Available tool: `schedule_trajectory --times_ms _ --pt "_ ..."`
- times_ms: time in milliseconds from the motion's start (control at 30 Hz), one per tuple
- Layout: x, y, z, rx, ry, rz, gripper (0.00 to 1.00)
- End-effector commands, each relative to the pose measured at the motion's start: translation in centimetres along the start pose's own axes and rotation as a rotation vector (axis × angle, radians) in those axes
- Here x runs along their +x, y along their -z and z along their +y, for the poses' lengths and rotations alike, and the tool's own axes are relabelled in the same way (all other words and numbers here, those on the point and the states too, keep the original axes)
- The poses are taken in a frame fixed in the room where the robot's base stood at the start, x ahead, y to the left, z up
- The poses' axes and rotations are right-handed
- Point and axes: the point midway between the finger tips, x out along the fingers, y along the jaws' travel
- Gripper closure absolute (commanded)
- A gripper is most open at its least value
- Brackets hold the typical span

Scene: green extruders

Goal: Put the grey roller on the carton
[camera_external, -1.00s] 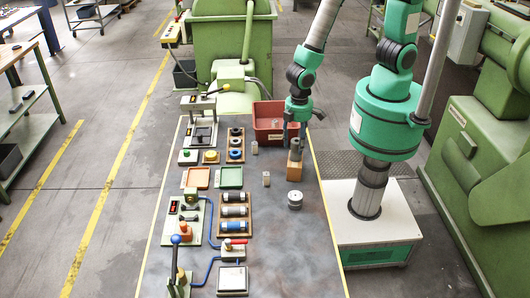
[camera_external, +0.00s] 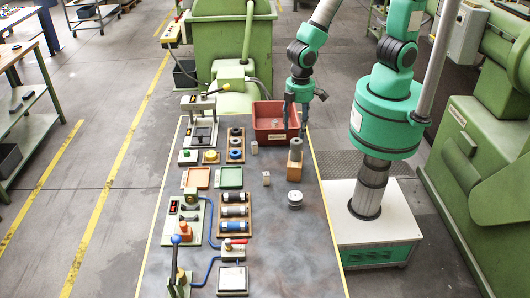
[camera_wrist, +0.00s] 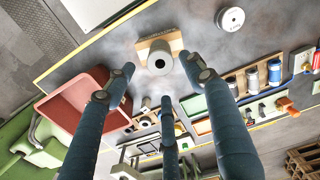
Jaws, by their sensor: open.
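The grey roller (camera_external: 296,145) stands upright on top of the tan carton (camera_external: 294,171) near the right side of the table. In the wrist view the roller's round end (camera_wrist: 159,60) faces me, and part of the carton (camera_wrist: 146,43) shows around it. My gripper (camera_external: 295,126) is open and points down just above the roller. In the wrist view the fingers of my gripper (camera_wrist: 163,84) are spread apart and hold nothing. The roller looks clear of the fingers.
A red bin (camera_external: 264,112) stands behind and left of the carton. Trays, rollers in a rack (camera_external: 234,211) and fixtures fill the table's left side. The front right is clear.

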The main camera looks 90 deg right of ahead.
Motion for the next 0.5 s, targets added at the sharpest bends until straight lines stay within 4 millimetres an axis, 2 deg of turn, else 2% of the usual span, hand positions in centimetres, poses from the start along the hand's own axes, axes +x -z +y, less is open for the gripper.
schedule_trajectory --times_ms 33,200,500 --pt "-1.0 0.1 0.0 0.000 0.001 0.004 0.46" --pt "-3.2 0.1 0.0 0.000 0.001 0.003 0.46" --pt "-4.5 0.0 0.0 0.000 0.000 0.001 0.46"
